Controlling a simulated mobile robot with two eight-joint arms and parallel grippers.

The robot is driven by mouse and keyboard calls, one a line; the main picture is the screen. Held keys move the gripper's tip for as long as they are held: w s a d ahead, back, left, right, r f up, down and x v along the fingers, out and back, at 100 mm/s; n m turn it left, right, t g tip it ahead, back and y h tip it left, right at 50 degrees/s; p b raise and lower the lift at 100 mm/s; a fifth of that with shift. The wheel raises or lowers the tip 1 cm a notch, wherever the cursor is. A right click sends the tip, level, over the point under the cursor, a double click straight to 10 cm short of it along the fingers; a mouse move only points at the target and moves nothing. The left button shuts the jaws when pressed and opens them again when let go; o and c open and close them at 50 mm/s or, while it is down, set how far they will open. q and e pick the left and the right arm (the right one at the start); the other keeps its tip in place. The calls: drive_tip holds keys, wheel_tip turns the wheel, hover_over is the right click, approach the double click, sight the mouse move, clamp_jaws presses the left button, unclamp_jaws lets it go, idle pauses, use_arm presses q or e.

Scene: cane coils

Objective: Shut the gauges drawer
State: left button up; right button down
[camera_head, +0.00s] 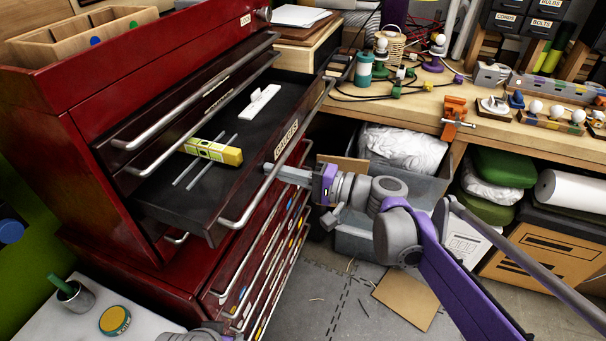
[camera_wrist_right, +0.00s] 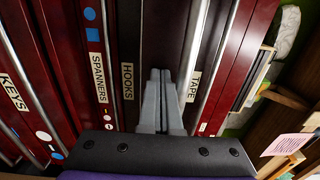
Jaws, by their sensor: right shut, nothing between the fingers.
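The gauges drawer (camera_head: 225,190) is pulled out of the red tool cabinet, its label (camera_head: 286,138) on its front and a long silver bar handle (camera_head: 300,128) along that front. Inside lie a yellow block (camera_head: 214,150), two thin rods (camera_head: 205,160) and a white tool (camera_head: 260,103). My right gripper (camera_head: 268,169) is shut and empty, its tips at the drawer's front by the handle; I cannot tell whether they touch. In the right wrist view its closed fingers (camera_wrist_right: 160,75) point at drawer fronts labelled hooks and tape. The gauges label is not readable there.
Shut drawers (camera_head: 265,265) with silver handles lie below the open one. A workbench (camera_head: 425,112) with cables and small parts stands to the right. A grey bin (camera_head: 405,180) with a white bag is under it. A white surface (camera_head: 75,315) with a cup is bottom left.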

sight(206, 152)
drive_tip(key=p+x, duration=0.2)
drive_tip(key=x, duration=1.5)
drive_tip(key=shift+a, duration=0.1)
drive_tip(key=shift+a+r, duration=0.1)
drive_tip(key=shift+r, duration=0.1)
